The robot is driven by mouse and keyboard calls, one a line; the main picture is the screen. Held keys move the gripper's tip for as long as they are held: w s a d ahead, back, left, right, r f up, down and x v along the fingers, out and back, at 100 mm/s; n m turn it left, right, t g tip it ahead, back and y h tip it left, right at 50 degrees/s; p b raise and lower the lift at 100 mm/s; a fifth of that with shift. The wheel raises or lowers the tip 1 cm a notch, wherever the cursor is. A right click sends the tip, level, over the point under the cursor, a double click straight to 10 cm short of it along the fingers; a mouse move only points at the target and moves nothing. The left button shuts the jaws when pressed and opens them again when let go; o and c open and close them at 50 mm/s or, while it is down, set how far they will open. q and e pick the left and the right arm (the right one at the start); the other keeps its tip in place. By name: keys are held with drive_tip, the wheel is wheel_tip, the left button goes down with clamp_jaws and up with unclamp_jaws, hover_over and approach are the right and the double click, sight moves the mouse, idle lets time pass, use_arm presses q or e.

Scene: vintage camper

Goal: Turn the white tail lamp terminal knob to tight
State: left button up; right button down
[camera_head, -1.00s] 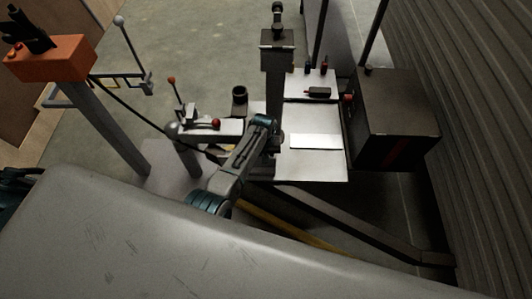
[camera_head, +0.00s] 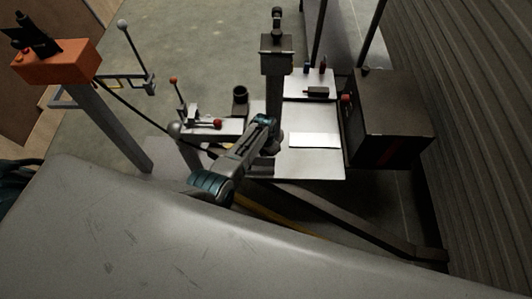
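I cannot pick out a white tail lamp terminal knob for certain. A pale upright panel (camera_head: 300,80) behind the light tray carries small dark, blue and red posts, too small to tell apart. One of my arms, grey with teal joints, reaches up from the lower middle to beside the dark post. It seems to be the right one; its gripper is not clearly visible, and its end merges with dark parts near the post. My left gripper is not in view.
A dark box (camera_head: 390,120) stands right of the light tray (camera_head: 325,166), with a ribbed wall beyond. An orange box (camera_head: 56,62) tops a post at left. A red knob (camera_head: 218,124) sits near the tray. A dark post (camera_head: 276,80) rises beside my arm. A grey surface fills the foreground.

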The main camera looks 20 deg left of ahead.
sight(265, 155)
drive_tip(key=shift+s, duration=0.1)
idle(0.4)
use_arm(q)
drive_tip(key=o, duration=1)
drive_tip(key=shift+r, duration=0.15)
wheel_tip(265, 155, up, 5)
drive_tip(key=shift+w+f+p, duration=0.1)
drive_tip(key=shift+p, duration=0.8)
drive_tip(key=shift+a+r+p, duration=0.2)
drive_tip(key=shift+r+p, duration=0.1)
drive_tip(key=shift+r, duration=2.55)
use_arm(e)
drive_tip(key=shift+s+d+f, duration=0.1)
drive_tip(key=shift+s+f, duration=0.1)
drive_tip(key=shift+s, duration=0.65)
drive_tip(key=shift+s+d+f, duration=0.1)
drive_tip(key=shift+s+f, duration=0.15)
drive_tip(key=shift+s, duration=0.65)
drive_tip(key=shift+s+f, duration=0.2)
drive_tip(key=shift+s, duration=0.65)
